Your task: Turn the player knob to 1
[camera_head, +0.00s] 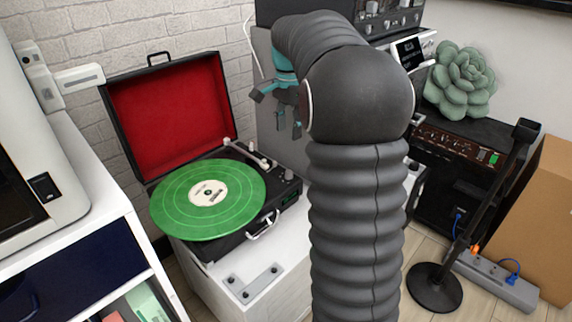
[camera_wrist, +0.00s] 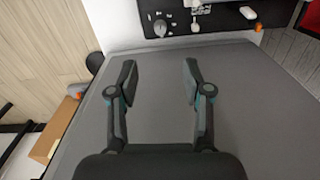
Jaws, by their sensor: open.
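The record player (camera_head: 205,252) stands open on a white cabinet, a green record (camera_head: 180,207) on its platter and its red-lined lid (camera_head: 170,115) raised. A small knob (camera_head: 289,174) shows on the right of its deck. In the wrist view a round grey knob (camera_wrist: 160,27) sits on a black panel at the top, beyond the fingertips. Its setting is too small to read. My gripper (camera_head: 277,108) is open and empty, above and behind the player's right side. In the wrist view the gripper (camera_wrist: 158,72) has its fingers spread, apart from the knob.
A grey panel (camera_head: 275,143) stands behind the player's right side. My arm hides much of the middle. At right are a green succulent (camera_head: 459,82), a black amplifier (camera_head: 447,150), a black stand (camera_head: 435,288), a power strip (camera_head: 497,283) and a cardboard box (camera_head: 540,225).

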